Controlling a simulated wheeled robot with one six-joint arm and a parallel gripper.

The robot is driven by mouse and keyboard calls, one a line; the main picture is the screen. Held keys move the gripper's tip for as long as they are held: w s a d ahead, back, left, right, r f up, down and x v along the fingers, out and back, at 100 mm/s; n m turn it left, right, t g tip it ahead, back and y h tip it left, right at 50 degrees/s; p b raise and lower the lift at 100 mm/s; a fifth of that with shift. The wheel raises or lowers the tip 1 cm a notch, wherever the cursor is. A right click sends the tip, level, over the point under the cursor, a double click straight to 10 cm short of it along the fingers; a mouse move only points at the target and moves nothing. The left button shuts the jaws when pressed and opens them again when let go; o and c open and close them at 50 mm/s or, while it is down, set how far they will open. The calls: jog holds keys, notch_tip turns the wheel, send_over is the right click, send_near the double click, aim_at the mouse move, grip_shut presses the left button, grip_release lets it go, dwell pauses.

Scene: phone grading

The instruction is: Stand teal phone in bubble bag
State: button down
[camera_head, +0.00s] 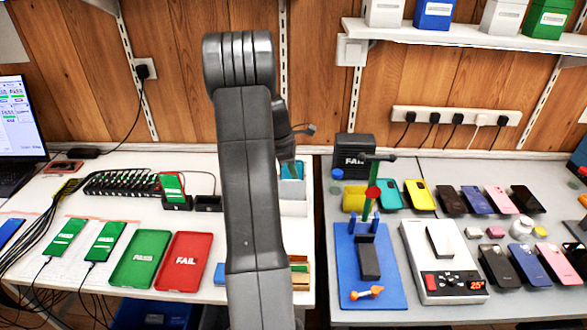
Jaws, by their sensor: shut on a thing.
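My gripper (287,160) reaches down behind my arm at the middle of the picture, partly hidden by it. It is shut on a teal phone (293,171), of which only a small part shows. The phone is at the upper part of a white, open-topped holder (295,208) on the left table. I cannot tell whether the phone is inside it or above it. No bubble bag can be made out for certain; my arm hides much of this area.
On the left table are a green tray (140,258), a red FAIL tray (184,261) and cabled phones. The right table holds a blue mat (370,290) with a clamp, a white heating plate (443,262), a teal case (389,195) and several phones. A shelf (465,37) hangs above.

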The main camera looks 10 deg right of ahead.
jog(key=shift+f, duration=0.35)
jog(key=c, duration=1.4)
grip_release()
jog(key=shift+r+p, duration=2.7)
jog(key=shift+r, duration=0.9)
jog(key=shift+f, duration=0.15)
notch_tip(320, 180, down, 7)
jog(key=b, duration=0.5)
jog(key=shift+b, duration=0.35)
